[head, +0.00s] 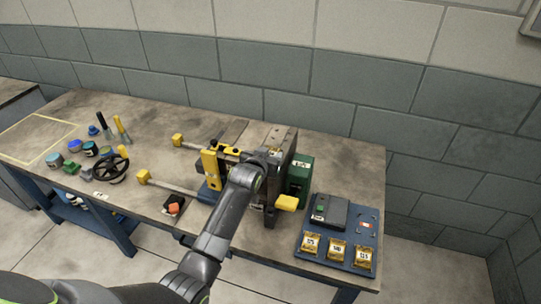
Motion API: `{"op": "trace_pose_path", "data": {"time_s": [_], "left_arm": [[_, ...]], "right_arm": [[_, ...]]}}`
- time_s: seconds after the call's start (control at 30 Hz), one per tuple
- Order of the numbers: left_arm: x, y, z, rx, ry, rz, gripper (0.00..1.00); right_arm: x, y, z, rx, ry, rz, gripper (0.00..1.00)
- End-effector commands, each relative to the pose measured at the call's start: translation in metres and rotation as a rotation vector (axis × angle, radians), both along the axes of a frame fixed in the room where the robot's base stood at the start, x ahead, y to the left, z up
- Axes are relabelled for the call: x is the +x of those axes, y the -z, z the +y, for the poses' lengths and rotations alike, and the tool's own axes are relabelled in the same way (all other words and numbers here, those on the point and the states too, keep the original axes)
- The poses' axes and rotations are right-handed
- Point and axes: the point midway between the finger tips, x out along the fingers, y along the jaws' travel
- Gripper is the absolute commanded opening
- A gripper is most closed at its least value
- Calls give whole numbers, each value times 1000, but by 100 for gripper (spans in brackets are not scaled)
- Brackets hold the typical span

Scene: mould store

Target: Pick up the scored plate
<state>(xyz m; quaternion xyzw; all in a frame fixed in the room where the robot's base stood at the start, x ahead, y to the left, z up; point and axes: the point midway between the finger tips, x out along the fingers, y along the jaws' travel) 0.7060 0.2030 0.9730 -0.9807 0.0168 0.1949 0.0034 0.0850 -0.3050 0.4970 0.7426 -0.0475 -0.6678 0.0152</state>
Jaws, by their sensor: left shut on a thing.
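My left arm reaches in from the bottom of the head view, and its gripper (263,160) is at the machine in the middle of the bench. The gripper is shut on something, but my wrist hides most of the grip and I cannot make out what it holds. A dark grey upright plate-like block (284,143) stands right at the gripper. I cannot make out score marks, so I cannot tell whether it is the scored plate. My right gripper is not in view.
Rods with yellow end knobs (143,177) stick out left from the machine. A green box (300,175) and a yellow handle (286,202) are on its right. A blue tray (367,246) holds yellow packets. Tools, jars and a black handwheel (112,169) crowd the left.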

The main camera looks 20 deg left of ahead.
Motion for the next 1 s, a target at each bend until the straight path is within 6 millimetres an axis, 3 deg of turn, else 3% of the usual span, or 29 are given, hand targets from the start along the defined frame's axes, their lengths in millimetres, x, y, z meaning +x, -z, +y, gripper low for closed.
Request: {"op": "trace_pose_path", "data": {"time_s": [0.1, 0.4, 0.8, 1.0], "left_arm": [[0, -2, 0, -1, 1, -4, 8], [1, -8, 0, -1, 1, -5, 8], [1, -78, 0, 2, 1, -10, 8], [1, -98, 0, 1, 0, -5, 7]], "right_arm": [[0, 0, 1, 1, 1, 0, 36], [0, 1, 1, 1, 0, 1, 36], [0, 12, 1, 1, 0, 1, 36], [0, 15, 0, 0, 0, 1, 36]]}}
